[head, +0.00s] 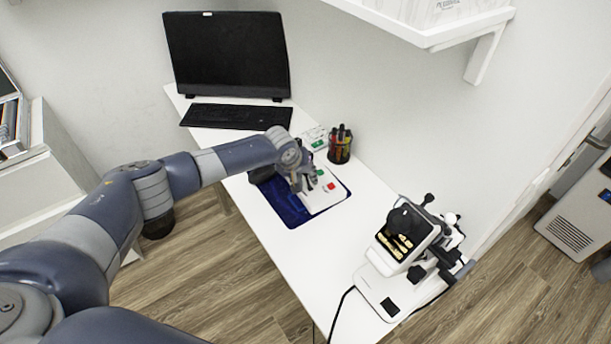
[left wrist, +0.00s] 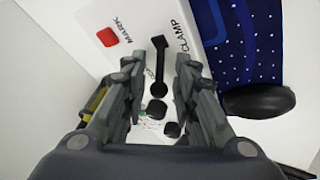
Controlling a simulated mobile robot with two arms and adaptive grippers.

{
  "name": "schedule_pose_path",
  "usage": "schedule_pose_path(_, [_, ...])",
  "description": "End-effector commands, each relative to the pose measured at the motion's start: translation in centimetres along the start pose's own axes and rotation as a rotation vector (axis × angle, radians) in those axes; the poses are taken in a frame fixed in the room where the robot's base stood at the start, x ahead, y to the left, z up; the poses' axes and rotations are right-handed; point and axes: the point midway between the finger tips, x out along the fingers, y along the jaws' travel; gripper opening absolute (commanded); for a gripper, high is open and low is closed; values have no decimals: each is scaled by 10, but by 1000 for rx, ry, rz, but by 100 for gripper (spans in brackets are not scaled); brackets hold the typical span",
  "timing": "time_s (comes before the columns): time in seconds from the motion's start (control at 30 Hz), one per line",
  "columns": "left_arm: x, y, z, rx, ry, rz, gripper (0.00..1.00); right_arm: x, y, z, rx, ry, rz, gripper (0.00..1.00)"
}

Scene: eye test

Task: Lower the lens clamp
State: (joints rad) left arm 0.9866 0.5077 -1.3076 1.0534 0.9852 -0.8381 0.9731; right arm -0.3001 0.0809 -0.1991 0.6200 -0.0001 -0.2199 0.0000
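The lens device is a white panel (head: 340,195) on the desk with a red button and a green button. In the left wrist view its panel (left wrist: 130,20) carries a red button (left wrist: 107,37) marked MARK and the word CLAMP beside a black lever (left wrist: 160,62) with a round end. My left gripper (head: 302,184) is over the device and hides part of it. In the left wrist view its two fingers (left wrist: 160,68) stand apart, with the lever showing in the gap; I cannot tell whether they touch it. My right gripper is out of view.
A blue speckled surface (left wrist: 238,45) borders the panel, with a black rounded part (left wrist: 258,101) on it. A pen cup (head: 340,150), keyboard (head: 237,116) and monitor (head: 228,52) stand behind. A white optical instrument (head: 390,293) stands front right. A shelf (head: 425,30) overhangs. Desk between is clear.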

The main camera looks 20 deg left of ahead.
Motion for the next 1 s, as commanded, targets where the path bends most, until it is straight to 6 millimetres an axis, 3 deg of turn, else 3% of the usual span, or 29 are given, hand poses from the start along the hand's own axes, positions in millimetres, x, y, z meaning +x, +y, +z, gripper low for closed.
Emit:
schedule_pose_path(0.3, [2, 0, 0, 0, 1, 0, 27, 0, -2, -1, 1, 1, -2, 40])
schedule_pose_path(0.43, [2, 0, 0, 0, 0, 0, 0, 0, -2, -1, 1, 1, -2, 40])
schedule_pose_path(0.77, [1, 1, 0, 3, 6, -3, 0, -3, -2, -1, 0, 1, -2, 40])
schedule_pose_path(1.0, [-3, 4, 4, 24, 48, -22, 0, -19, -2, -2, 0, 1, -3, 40])
